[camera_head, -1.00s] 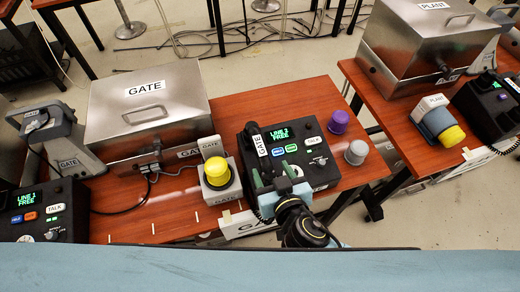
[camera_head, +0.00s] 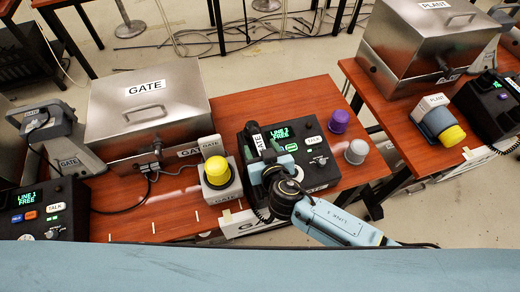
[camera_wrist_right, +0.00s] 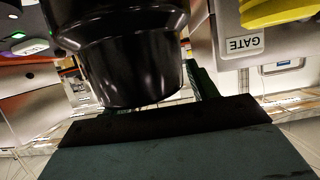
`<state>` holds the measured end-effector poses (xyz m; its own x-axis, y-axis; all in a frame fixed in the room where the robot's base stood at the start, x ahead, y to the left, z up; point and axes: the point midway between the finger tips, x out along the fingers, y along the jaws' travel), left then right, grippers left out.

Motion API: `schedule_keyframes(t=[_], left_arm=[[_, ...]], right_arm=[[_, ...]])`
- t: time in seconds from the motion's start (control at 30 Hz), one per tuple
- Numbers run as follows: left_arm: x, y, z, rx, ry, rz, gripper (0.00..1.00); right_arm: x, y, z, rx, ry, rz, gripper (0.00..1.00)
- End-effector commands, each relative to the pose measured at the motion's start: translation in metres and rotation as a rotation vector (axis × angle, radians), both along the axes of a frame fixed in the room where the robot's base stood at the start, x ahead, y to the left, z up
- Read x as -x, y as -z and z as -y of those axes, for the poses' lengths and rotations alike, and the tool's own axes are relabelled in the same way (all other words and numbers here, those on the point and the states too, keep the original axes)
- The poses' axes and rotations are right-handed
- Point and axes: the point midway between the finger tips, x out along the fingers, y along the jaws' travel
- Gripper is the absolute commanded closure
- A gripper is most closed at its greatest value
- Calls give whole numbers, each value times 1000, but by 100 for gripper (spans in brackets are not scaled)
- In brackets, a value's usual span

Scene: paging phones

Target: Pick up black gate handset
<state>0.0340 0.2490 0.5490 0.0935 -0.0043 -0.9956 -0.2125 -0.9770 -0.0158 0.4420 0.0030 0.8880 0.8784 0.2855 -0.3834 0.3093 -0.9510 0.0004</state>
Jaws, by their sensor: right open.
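In the right wrist view a large glossy black end, apparently the handset (camera_wrist_right: 130,55), fills the upper left in front of the fingers. My left gripper is not in view.
A yellow-topped grey beacon (camera_head: 217,172) stands close left of the phone. A purple knob (camera_head: 339,121) and a grey knob (camera_head: 356,152) stand to its right. The metal GATE box (camera_head: 147,115) is at the left, and another phone (camera_head: 42,212) stands farther left.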

Motion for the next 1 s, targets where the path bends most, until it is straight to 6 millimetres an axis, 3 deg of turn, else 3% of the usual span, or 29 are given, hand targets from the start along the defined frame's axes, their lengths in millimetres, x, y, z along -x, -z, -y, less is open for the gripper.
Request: schedule_keyframes(t=[0.2, 0.6, 0.87, 1.0], left_arm=[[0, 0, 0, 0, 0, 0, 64], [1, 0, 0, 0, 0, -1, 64], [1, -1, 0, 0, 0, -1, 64], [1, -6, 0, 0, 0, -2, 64]], right_arm=[[0, 0, 0, 0, -1, 0, 44], [0, 0, 0, 0, 0, 0, 97], [0, -3, 0, -1, 0, 2, 97], [0, -22, -1, -4, 0, 3, 97]])
